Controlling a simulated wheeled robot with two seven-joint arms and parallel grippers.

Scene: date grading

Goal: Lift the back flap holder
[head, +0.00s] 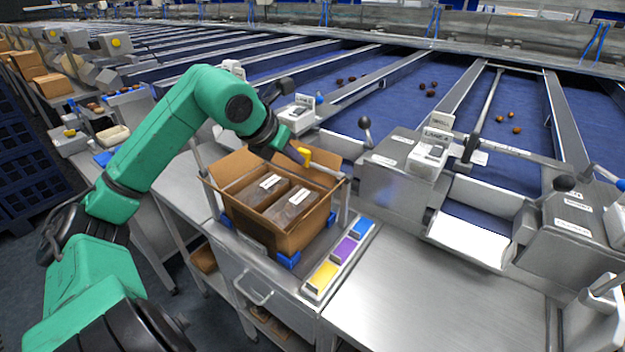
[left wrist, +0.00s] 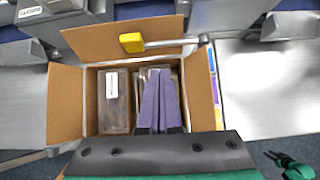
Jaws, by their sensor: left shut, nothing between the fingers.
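The back flap holder (head: 304,156) is a metal bar with a yellow grip at the back of an open cardboard box (head: 262,230). In the left wrist view its yellow grip (left wrist: 132,42) lies left, with the bar running right across the back flap (left wrist: 110,38). My left gripper (left wrist: 160,72) is shut and empty, its purple fingers pointing over the box with tips short of the bar. I see no contact with the holder. In the head view the left wrist is above the box's back, and the fingertips are hard to make out. A small green and black part of my right arm shows at lower right in the left wrist view.
The box holds two clear-windowed packs (left wrist: 116,100). Blue, purple and yellow blocks (head: 340,252) lie in a strip right of it. Steel machine housings with a black-knobbed lever (head: 365,124) stand behind right. The steel worktop (head: 420,300) at front right is clear.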

